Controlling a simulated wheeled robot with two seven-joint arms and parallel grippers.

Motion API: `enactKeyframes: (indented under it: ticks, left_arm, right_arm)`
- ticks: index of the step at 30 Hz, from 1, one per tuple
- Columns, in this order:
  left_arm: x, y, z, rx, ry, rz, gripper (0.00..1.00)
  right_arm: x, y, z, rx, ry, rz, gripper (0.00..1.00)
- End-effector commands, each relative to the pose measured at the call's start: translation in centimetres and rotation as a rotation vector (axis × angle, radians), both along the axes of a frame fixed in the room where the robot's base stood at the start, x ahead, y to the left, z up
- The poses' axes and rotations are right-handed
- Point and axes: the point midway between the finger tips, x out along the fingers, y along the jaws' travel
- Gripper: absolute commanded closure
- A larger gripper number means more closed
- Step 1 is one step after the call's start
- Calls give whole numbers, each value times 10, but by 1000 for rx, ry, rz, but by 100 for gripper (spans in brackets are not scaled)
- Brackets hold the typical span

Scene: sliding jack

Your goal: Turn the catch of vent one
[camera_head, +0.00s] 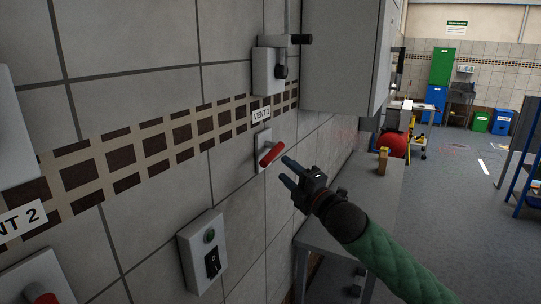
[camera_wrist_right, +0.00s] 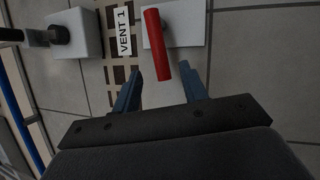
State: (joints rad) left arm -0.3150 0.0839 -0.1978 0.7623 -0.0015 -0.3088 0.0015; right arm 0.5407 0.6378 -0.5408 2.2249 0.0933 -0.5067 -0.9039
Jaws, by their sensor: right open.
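The catch of vent one is a red handle (camera_head: 271,154) on a small white plate (camera_head: 261,139) on the tiled wall, under the VENT 1 label (camera_head: 262,114). In the right wrist view the red handle (camera_wrist_right: 157,46) points toward the gap between my fingers. My right gripper (camera_head: 287,171) is open and empty, just right of and below the handle's free end, apart from it. In the right wrist view its two blue fingers (camera_wrist_right: 159,88) lie either side of the handle's line. My left gripper is not in view.
A grey box with a black-ended lever (camera_head: 267,70) is above the label. A switch box (camera_head: 202,251) with a green button is lower left. Another red handle (camera_head: 42,297) is near the VENT 2 label (camera_head: 20,222). A grey cabinet (camera_head: 340,55) juts out at right, above a bench (camera_head: 335,235).

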Motion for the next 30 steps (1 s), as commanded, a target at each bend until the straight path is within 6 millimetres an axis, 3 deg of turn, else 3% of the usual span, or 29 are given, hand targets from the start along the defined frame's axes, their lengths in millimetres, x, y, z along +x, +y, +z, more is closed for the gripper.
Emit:
enactKeyframes:
  ticks: [8, 15, 21, 30]
  left_arm:
    - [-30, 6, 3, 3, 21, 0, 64]
    - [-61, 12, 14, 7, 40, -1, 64]
    - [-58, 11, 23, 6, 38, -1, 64]
    - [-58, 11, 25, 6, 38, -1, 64]
  right_arm:
    - [16, 12, 9, 0, -1, 2, 57]
    - [44, 29, 19, 1, 0, 1, 57]
    - [59, 38, 20, -1, 1, 0, 57]
    - [63, 41, 19, 0, 0, 1, 57]
